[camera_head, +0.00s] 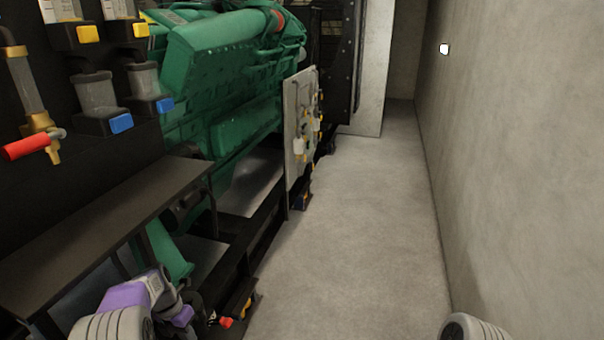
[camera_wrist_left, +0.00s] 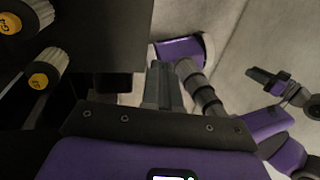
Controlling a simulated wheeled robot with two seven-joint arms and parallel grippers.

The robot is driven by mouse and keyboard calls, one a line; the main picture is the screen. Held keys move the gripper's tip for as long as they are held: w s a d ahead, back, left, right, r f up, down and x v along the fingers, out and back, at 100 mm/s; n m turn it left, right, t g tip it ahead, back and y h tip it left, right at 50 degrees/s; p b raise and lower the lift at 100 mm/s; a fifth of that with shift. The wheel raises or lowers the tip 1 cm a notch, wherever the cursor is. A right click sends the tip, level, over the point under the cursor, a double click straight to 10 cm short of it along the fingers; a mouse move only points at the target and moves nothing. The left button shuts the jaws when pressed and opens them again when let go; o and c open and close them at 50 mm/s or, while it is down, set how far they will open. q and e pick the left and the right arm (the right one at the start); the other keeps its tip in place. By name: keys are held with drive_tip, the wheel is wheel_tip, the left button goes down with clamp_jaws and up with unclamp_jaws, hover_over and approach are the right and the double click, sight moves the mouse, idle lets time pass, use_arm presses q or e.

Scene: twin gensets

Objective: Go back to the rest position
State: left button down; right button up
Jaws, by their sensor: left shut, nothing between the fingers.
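My left gripper (camera_wrist_left: 162,84) is shut and empty in the left wrist view, its fingers side by side beyond the dark palm plate. In the head view my left arm, grey and purple, is low at the bottom left, beside the bench and the genset's frame; its fingertips cannot be made out there. At the right of the left wrist view, a dark forked part (camera_wrist_left: 274,84) near purple links looks like my right gripper; whether it is open or shut is unclear. In the head view only a grey link of my right arm shows at the bottom.
A green genset (camera_head: 235,60) on a black frame stands at the left, with a grey panel (camera_head: 298,125) on its side. A dark bench (camera_head: 100,225) sits below filter bowls and a red-handled valve (camera_head: 30,145). Clear floor (camera_head: 355,230) runs along the right wall (camera_head: 520,130).

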use_arm(q)
drive_tip(key=s+d+f+m+b, duration=0.25)
drive_tip(key=f+m, duration=0.25)
drive_tip(key=f, duration=0.3)
drive_tip(key=s+d+f+m+b, duration=0.1)
drive_tip(key=s+d+f+m, duration=0.35)
drive_tip(key=f, duration=0.35)
drive_tip(key=s+d+f+m+b, duration=0.2)
drive_tip(key=s+d+f+m, duration=0.1)
drive_tip(key=f+m, duration=0.4)
drive_tip(key=s+d+f+m+t+h+b, duration=0.1)
drive_tip(key=s+d+f+m+b, duration=0.3)
drive_tip(key=s+d+m, duration=0.6)
wheel_tip(320, 180, down, 3)
drive_tip(key=s+m, duration=0.2)
drive_tip(key=m, duration=0.1)
drive_tip(key=shift+s+d+h+b, duration=0.3)
drive_tip(key=shift+s+d, duration=0.1)
use_arm(e)
wheel_tip(320, 180, down, 10)
drive_tip(key=shift+w, duration=0.2)
use_arm(q)
drive_tip(key=shift+d+r+m, duration=0.1)
drive_tip(key=shift+m, duration=0.15)
use_arm(e)
drive_tip(key=shift+d+f, duration=0.1)
